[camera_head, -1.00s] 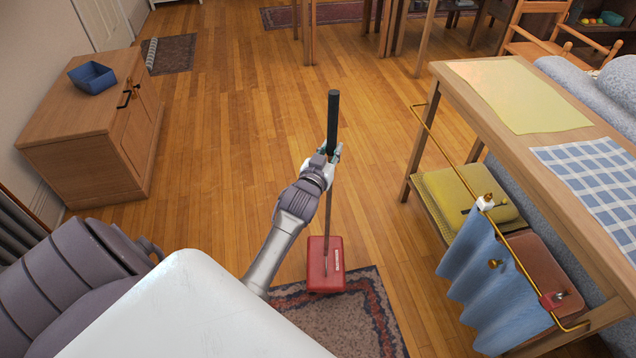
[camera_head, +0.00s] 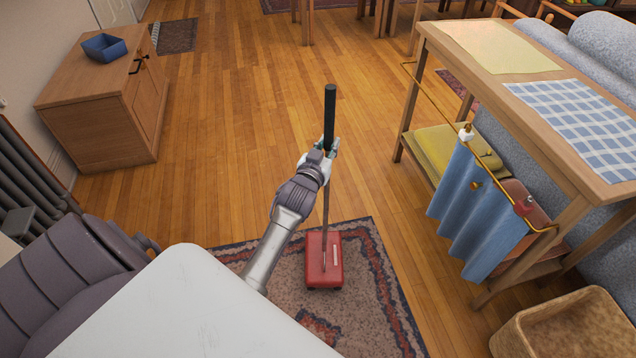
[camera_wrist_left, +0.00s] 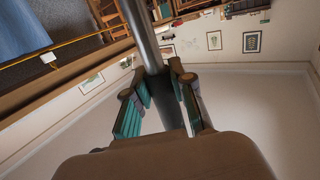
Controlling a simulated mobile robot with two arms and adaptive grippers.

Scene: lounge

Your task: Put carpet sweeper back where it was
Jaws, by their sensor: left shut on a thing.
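The carpet sweeper has a red head (camera_head: 324,262), a thin metal shaft and a black handle grip (camera_head: 330,112). It stands nearly upright, with its head over the patterned rug in the middle of the head view. My right gripper is not in view.
The patterned rug (camera_head: 374,262) lies under the sweeper. A wooden cabinet (camera_head: 105,120) with a blue bowl (camera_head: 105,47) stands left. A wooden table (camera_head: 560,130) with a blue cloth (camera_head: 478,212) on a brass rail stands right. A wicker basket (camera_head: 565,325) is at lower right.

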